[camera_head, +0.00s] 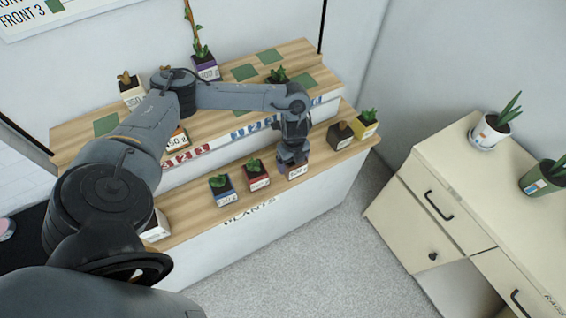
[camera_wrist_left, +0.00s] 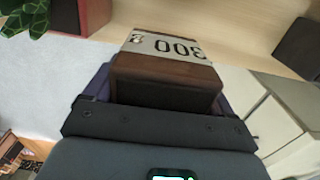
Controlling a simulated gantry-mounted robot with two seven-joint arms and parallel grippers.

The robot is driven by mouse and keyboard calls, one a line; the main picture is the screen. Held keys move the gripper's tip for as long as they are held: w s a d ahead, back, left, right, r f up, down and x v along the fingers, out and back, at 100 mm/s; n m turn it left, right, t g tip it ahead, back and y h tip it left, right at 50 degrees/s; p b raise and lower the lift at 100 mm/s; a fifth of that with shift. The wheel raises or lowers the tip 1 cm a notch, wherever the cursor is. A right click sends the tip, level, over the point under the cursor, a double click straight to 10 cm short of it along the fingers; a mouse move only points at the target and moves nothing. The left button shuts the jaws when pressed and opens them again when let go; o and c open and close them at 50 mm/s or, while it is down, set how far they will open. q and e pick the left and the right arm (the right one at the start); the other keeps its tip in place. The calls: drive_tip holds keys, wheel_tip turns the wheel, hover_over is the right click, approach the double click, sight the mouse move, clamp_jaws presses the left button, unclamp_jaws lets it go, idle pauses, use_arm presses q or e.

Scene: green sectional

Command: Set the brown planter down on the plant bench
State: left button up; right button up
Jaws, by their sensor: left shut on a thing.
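The brown planter (camera_wrist_left: 165,72) has a white label and shows large and close in the left wrist view. My left gripper (camera_head: 292,158) is shut on it, with the jaws at its sides. In the head view the planter (camera_head: 296,172) is partly hidden under the gripper, at the front edge of the plant bench (camera_head: 195,215), right of a red planter (camera_head: 257,178). I cannot tell whether its base touches the bench. My right gripper is not in view.
A blue planter (camera_head: 222,190) stands left of the red one. A dark planter (camera_head: 340,135) and a yellow planter (camera_head: 366,124) stand to the right on the same tier. A raised tier (camera_head: 255,85) with more pots lies behind. A cream drawer desk (camera_head: 440,190) stands at right.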

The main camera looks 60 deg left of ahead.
use_arm(q)
drive_tip(key=a+f, duration=0.2)
drive_tip(key=a, duration=0.1)
drive_tip(key=a+f, duration=0.1)
drive_tip(key=a, duration=0.1)
drive_tip(key=shift+w+a, duration=0.1)
drive_tip(key=shift+a, duration=0.05)
drive_tip(key=shift+f, duration=2.05)
drive_tip(key=shift+f+b, duration=0.15)
drive_tip(key=shift+b, duration=0.15)
drive_tip(key=o, duration=1.2)
